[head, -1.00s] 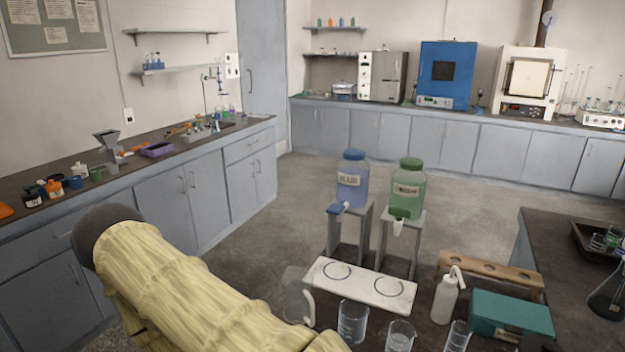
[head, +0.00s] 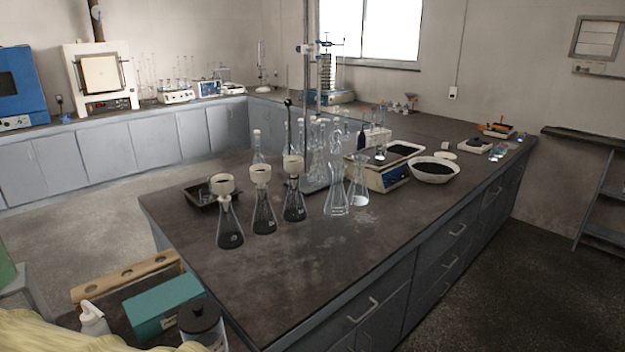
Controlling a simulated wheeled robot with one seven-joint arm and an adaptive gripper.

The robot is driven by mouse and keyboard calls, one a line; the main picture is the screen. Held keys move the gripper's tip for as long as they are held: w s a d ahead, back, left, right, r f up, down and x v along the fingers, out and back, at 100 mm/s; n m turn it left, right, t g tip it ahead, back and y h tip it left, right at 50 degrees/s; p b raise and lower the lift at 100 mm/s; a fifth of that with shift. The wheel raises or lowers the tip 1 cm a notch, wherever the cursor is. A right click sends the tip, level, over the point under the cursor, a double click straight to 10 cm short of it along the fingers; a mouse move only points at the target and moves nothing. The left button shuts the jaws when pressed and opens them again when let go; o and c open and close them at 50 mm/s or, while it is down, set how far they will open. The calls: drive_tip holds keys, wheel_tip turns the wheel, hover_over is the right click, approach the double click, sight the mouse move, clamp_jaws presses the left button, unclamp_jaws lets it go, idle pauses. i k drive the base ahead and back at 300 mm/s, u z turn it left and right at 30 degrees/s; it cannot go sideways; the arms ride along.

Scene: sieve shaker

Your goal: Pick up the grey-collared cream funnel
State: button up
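Three cream funnels sit in the necks of conical flasks with dark contents on the dark island bench (head: 290,260). They are a left funnel (head: 222,184), a middle funnel (head: 260,174) and a right funnel (head: 293,164). They stand upright in a slanting row near the bench's left side. Their collars are too small to tell which one is grey. My gripper is out of view; only part of my cream-sleeved arm shows at the lower left, well apart from the funnels.
A dark tray (head: 200,196) lies behind the left flask. Clear glassware (head: 337,195), a balance (head: 385,178) and a white bowl (head: 434,170) stand right of the funnels. A teal box (head: 165,303) is at the lower left. The bench's front is clear; floor is open at left.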

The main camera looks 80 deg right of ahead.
sight(260, 173)
drive_tip(key=z, duration=1.75)
